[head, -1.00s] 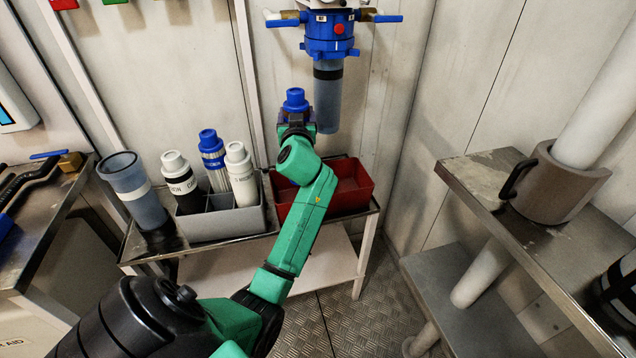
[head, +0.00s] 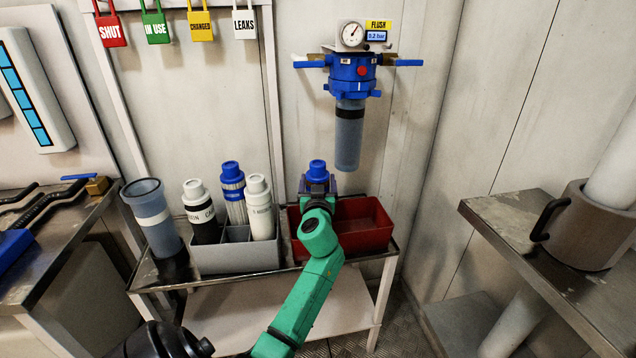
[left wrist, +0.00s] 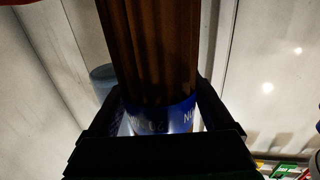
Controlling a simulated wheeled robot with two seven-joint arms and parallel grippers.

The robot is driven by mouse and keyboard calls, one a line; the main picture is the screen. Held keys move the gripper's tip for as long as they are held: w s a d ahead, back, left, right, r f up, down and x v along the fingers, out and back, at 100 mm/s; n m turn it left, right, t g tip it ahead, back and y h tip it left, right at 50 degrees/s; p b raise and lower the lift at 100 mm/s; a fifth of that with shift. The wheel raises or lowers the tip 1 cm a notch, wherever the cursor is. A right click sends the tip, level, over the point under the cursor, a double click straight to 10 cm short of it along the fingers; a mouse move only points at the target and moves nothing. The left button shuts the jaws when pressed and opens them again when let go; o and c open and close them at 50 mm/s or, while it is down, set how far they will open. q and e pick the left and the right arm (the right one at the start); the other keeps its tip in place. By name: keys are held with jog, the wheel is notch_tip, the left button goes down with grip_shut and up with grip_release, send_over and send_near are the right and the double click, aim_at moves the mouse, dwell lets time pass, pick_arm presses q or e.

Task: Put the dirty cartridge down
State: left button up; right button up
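My left gripper (head: 318,187) is shut on the dirty cartridge. In the head view only the cartridge's blue cap (head: 318,170) shows clearly above the gripper; my arm hides its lower part. In the left wrist view the cartridge has a dark brown pleated body (left wrist: 150,50) and a blue printed band (left wrist: 160,117) between the two fingers (left wrist: 158,125). The held cartridge appears at the left part of the red bin (head: 372,238); I cannot tell whether it touches the bin. My right gripper is not in view.
A grey divided caddy (head: 235,258) left of the bin holds black, blue and white-capped cartridges. A translucent blue bowl (head: 155,225) stands left of it. A blue filter head (head: 352,75) with its bowl (head: 348,140) hangs above the bin. A steel bench (head: 530,255) is at right.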

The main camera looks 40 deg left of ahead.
pick_arm(q)
jog(key=shift+o, duration=0.2)
jog(key=shift+r, duration=0.15)
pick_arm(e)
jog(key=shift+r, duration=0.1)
pick_arm(q)
jog(key=v, duration=1.2)
jog(key=shift+b, duration=0.45)
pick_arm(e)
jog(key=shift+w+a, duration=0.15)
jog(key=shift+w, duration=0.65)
pick_arm(q)
jog(key=shift+s, duration=0.1)
